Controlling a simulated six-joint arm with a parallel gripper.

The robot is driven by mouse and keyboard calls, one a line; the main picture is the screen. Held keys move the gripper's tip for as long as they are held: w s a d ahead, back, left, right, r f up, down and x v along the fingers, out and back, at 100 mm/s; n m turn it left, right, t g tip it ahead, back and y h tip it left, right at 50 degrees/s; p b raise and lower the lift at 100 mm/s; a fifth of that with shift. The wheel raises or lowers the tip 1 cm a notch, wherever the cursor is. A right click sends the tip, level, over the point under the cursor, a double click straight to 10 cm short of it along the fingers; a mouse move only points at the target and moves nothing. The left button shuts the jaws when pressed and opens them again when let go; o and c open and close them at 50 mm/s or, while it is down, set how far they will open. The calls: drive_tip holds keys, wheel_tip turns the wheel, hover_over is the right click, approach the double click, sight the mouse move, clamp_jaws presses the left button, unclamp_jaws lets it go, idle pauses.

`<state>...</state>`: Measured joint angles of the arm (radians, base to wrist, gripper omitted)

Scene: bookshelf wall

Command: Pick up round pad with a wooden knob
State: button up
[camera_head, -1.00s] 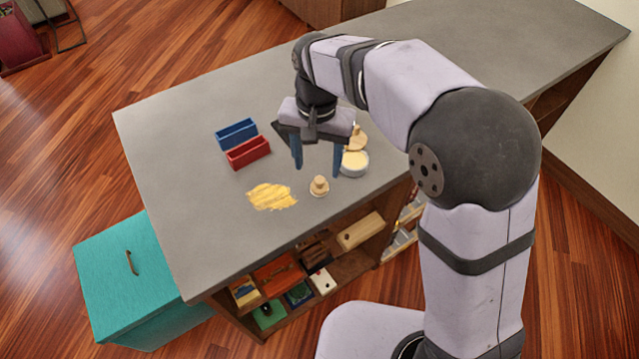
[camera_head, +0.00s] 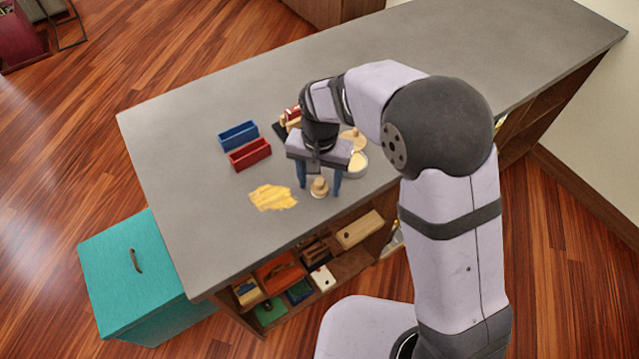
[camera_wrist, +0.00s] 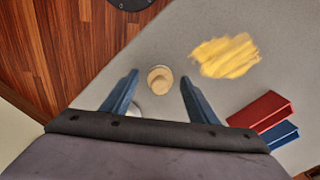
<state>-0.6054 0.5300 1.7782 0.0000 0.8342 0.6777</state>
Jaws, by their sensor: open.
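The round pad with a wooden knob (camera_head: 319,188) stands on the grey counter, knob up. In the wrist view the pad (camera_wrist: 160,78) lies between and a little beyond the tips of my two blue fingers. My gripper (camera_head: 319,187) is open and points down, with one finger on each side of the pad in the head view. No contact between the fingers and the pad shows. In the wrist view my gripper (camera_wrist: 158,80) holds nothing.
A yellow smear (camera_head: 272,197) lies left of the pad. A red bin (camera_head: 250,154) and a blue bin (camera_head: 238,135) stand further back left. A round container with pale yellow contents (camera_head: 358,163) stands close behind right. The counter's front edge is near.

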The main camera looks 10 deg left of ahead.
sight(319, 181)
drive_tip(key=shift+c, duration=0.4)
drive_tip(key=c, duration=1)
drive_tip(key=shift+r, duration=0.1)
drive_tip(key=shift+c, duration=0.3)
wheel_tip(319, 181, up, 10)
drive_tip(key=shift+f+b, duration=0.1)
drive_tip(key=shift+b, duration=1)
